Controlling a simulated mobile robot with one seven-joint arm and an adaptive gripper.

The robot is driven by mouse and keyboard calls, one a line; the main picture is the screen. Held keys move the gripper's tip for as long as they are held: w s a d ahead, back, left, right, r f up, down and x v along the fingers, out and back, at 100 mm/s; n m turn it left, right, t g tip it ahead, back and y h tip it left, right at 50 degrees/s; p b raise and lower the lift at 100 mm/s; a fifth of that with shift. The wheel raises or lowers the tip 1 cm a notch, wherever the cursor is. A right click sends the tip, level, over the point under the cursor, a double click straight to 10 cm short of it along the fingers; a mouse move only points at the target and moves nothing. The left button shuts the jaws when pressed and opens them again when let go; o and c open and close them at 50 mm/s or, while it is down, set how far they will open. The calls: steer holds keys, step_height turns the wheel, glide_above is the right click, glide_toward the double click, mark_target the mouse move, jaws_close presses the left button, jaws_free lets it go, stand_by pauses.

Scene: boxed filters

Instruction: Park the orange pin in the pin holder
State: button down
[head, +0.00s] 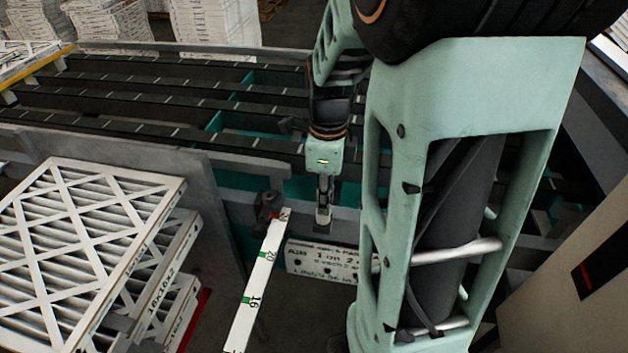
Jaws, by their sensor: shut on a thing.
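My gripper (323,212) points down near the middle of the view, at the near edge of the conveyor. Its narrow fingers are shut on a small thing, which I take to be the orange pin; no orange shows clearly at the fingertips. A white plate with dark holes and black lettering (318,262), apparently the pin holder, lies just below and in front of the fingertips. Its right end is hidden behind my arm. I cannot tell whether the held thing touches the plate.
A white measuring stick (258,278) with green marks slants up to a dark clamp with a red part (271,203), left of my gripper. Stacked white-framed filters (85,225) stand at left. Conveyor rails (150,95) run behind. My arm covers much of the right side.

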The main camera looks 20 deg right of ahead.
steer(key=shift+f+b, duration=0.3)
steer(key=shift+f, duration=0.2)
steer(key=c, duration=1.7)
jaws_free()
steer(key=shift+c, duration=0.2)
steer(key=shift+r, duration=0.1)
step_height(320, 180, up, 12)
